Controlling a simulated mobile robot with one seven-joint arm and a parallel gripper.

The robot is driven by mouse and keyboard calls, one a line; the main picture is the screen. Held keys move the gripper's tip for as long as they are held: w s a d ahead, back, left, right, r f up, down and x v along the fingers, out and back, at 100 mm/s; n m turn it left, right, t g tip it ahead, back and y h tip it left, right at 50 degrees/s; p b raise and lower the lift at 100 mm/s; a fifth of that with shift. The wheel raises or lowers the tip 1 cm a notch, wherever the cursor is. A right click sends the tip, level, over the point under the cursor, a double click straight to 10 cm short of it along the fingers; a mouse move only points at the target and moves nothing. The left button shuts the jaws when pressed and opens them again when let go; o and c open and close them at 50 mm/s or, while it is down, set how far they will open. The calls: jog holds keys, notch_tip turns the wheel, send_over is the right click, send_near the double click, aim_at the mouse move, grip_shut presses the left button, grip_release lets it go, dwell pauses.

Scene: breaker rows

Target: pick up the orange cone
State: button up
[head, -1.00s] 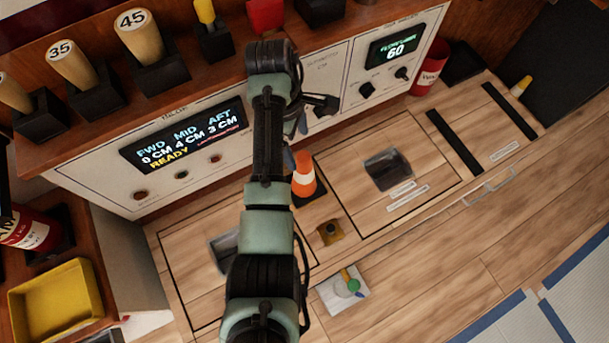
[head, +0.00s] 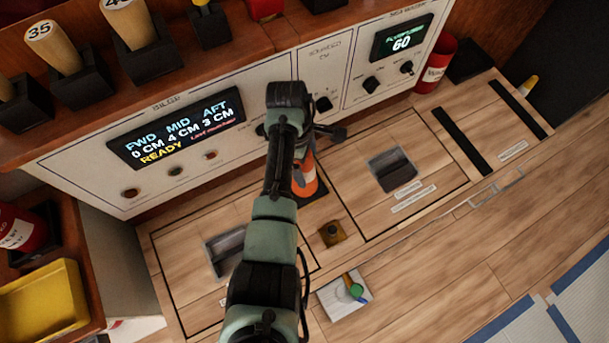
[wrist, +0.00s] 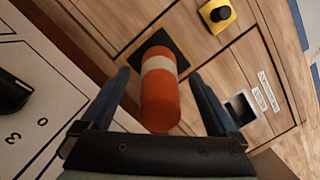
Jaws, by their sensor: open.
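The orange cone (head: 305,180) with a white band stands on a dark square base on the wooden bench top, in front of the panel. In the head view my arm partly hides it. In the wrist view the cone (wrist: 168,98) lies between the two fingers of my gripper (wrist: 172,88), with its top toward me. The gripper is open, a finger on each side, with gaps between both fingers and the cone.
A yellow block with a black button (head: 332,233) sits close in front of the cone. The upright panel with its display (head: 178,128) stands behind. Recessed handles (head: 393,168) are at either side.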

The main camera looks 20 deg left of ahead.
grip_shut()
dwell(0.4)
jog(key=shift+r, duration=0.1)
